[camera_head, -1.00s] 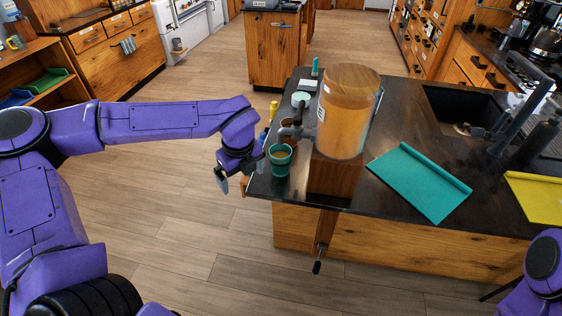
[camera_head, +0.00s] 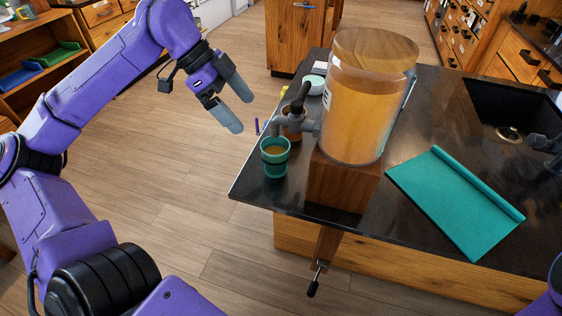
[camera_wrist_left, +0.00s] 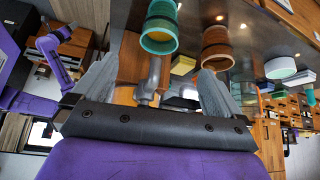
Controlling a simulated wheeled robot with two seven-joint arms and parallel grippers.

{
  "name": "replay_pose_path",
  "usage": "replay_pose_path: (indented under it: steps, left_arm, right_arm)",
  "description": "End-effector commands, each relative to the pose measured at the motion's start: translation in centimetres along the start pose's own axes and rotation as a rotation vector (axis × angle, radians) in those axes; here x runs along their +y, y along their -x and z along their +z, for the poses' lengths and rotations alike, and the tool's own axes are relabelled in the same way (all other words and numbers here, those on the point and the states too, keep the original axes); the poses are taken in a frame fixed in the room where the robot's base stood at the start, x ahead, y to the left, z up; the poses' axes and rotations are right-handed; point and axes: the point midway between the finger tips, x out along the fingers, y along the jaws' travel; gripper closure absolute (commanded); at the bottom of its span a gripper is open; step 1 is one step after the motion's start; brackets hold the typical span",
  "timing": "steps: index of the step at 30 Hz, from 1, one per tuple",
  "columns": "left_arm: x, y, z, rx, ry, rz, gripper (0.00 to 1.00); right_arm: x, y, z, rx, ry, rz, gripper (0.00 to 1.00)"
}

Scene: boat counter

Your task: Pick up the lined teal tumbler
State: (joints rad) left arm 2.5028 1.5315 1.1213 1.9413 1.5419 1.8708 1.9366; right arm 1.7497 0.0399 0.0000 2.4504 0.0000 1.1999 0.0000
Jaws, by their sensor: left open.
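The teal tumbler (camera_head: 275,158) stands upright at the left corner of the dark counter, with a darker band round it and a brownish inside. In the left wrist view the tumbler (camera_wrist_left: 160,30) shows at the top, slightly right of the left finger. A brown tumbler (camera_head: 293,124) stands just behind it, partly hidden by the dispenser tap; it also shows in the left wrist view (camera_wrist_left: 217,48). My left gripper (camera_head: 240,108) is open and empty, up and left of the teal tumbler and apart from it, its fingers pointing right and down. My right gripper is out of view.
A large amber drink dispenser (camera_head: 365,105) with a grey tap stands on a wooden block (camera_head: 336,185) right of the tumbler. A teal mat (camera_head: 455,200) lies farther right, before the sink (camera_head: 505,110). A pale green bowl (camera_head: 313,85) sits behind. The floor left of the counter is clear.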

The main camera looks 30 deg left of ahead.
Motion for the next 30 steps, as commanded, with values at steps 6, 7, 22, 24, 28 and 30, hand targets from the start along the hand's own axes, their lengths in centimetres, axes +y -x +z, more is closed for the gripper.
replay_pose_path:
  steps: [6,7,22,24,28,30]
  left_arm:
    - [0.0,-4.0,-0.4,-0.005,-0.008,0.009,0.0]
    - [0.0,-4.4,-0.4,-0.005,-0.008,0.009,0.0]
    - [0.3,-10.7,-0.6,-0.001,-0.006,0.005,0.0]
    - [0.3,-10.7,-0.5,-0.001,-0.005,0.005,0.0]
    - [0.3,-10.7,-0.5,-0.001,-0.005,0.004,0.16]
    - [0.3,-10.7,-0.5,-0.001,-0.005,0.004,0.39]
  right_arm:
    - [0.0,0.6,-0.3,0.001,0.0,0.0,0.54]
    - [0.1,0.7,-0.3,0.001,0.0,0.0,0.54]
    - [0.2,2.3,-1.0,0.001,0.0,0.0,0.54]
    - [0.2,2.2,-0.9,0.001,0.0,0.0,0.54]
    - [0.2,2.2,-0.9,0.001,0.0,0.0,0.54]
    - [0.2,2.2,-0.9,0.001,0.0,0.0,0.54]
